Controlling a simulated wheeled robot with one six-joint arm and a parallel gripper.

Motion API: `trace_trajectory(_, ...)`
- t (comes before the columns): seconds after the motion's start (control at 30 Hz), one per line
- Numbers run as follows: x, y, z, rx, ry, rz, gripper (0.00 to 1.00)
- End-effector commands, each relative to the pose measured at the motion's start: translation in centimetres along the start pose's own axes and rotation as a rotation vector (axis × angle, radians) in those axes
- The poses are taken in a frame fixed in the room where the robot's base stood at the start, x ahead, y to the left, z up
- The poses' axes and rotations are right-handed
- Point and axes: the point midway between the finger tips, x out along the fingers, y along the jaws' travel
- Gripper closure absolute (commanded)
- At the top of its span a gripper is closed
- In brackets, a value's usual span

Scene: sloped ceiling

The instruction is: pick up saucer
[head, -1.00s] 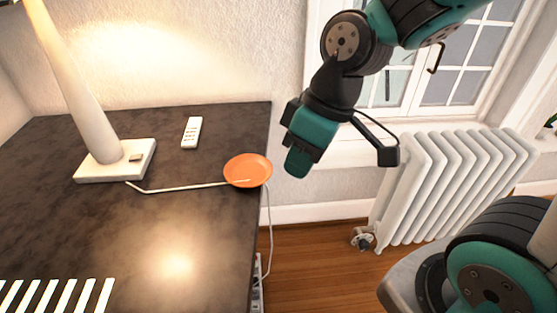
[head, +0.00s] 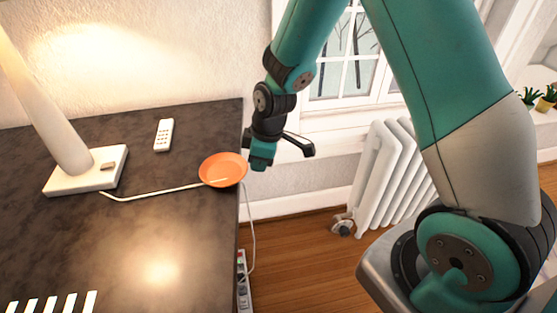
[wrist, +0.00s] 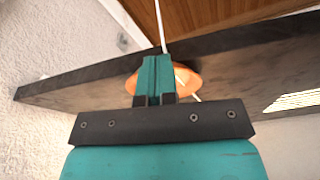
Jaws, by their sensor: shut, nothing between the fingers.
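An orange saucer (head: 222,169) lies at the right edge of the dark desk, on or over the white lamp cord. In the wrist view the saucer (wrist: 188,80) shows behind the fingers, which hide part of it. My gripper (head: 259,165) is just right of the saucer in the head view, beside the desk edge. In the wrist view its teal fingers (wrist: 156,68) are together with nothing between them. I cannot tell whether they touch the saucer.
A white lamp (head: 88,168) stands on the left of the dark desk (head: 150,210), with a white remote (head: 163,134) behind. The cord (head: 150,193) hangs over the desk edge towards a power strip (head: 242,280). A white radiator (head: 388,175) stands right, under the window.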

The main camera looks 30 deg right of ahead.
Motion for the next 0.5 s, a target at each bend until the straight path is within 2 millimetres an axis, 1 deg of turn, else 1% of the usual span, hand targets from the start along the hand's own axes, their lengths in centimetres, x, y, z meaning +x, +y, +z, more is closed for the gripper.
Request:
trace_trajectory(0.03,0.1,-0.1,-1.1,-0.004,0.0,-0.001,1.0)
trace_trajectory(0.2,0.7,-0.1,-3.7,-0.002,0.0,-0.001,1.0)
trace_trajectory(0.37,2.2,-0.1,-3.3,0.002,-0.001,-0.002,1.0)
trace_trajectory(0.5,2.5,-0.1,-3.3,0.001,0.0,-0.002,1.0)
